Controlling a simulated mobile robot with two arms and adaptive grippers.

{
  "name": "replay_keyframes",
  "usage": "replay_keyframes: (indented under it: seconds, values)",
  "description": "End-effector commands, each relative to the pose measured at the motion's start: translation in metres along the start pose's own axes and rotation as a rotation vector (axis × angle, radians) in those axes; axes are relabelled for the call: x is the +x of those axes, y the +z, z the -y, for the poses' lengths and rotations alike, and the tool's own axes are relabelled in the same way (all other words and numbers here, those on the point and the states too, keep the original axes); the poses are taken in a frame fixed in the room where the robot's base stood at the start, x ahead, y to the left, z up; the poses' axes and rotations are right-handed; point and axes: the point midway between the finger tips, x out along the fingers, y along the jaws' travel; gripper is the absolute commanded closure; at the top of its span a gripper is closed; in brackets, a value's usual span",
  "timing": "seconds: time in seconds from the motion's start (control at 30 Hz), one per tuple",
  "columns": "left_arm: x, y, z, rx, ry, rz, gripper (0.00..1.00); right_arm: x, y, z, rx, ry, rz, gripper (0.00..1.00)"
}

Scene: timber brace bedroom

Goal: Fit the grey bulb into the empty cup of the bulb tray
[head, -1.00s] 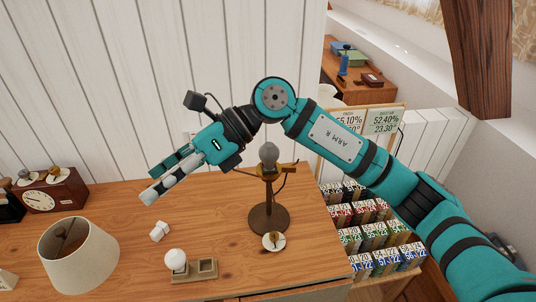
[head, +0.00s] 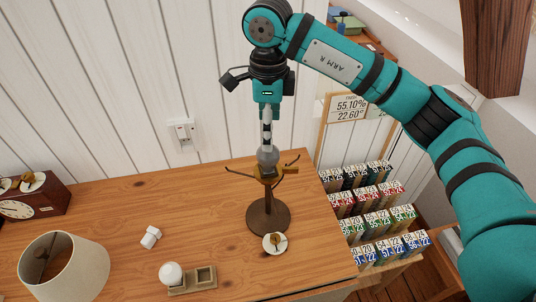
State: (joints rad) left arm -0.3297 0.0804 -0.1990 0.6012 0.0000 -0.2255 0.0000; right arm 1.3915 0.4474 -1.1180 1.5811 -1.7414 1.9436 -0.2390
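The grey bulb (head: 268,156) sits upright at the top of a dark brown lamp stand (head: 268,215) on the wooden desk. My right gripper (head: 266,143) points straight down over it, with its fingertips at the top of the bulb. The fingers line up one behind the other, so their gap is hidden, and I cannot tell if they touch the bulb. The bulb tray (head: 191,289) lies at the front of the desk. A white bulb (head: 171,274) fills its left cup; its right cup (head: 205,276) is empty. My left gripper is not in view.
A cream lampshade (head: 75,265) stands front left and a clock (head: 30,202) back left. Small white blocks (head: 150,237) lie left of the stand. A small white disc (head: 275,243) with a brass fitting lies at its foot. Thin arms stick out from the stand's top.

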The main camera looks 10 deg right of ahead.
Motion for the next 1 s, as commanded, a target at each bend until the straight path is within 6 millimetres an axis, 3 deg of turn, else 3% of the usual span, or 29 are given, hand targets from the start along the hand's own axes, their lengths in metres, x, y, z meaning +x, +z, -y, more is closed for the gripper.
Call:
replay_keyframes:
  seconds: [0.07, 0.2, 0.37, 0.57, 0.7, 1.0]
  values:
    - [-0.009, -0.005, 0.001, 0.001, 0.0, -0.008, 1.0, 0.013, 0.0, -0.001, -0.002, 0.004, -0.002, 0.21]
    - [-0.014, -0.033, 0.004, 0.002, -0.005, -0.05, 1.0, 0.032, 0.001, -0.001, -0.002, 0.003, 0.001, 0.21]
    - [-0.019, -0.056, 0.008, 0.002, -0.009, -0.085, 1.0, 0.04, 0.0, -0.001, -0.002, 0.002, 0.0, 0.21]
    - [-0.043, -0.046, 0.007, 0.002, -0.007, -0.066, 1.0, 0.066, 0.001, -0.002, -0.001, 0.006, -0.001, 0.21]
    - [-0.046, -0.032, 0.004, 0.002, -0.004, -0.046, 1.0, 0.085, 0.001, -0.001, -0.002, 0.003, 0.001, 0.21]
    - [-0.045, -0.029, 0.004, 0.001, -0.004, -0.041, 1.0, 0.091, 0.001, -0.001, -0.002, 0.0, 0.002, 0.24]
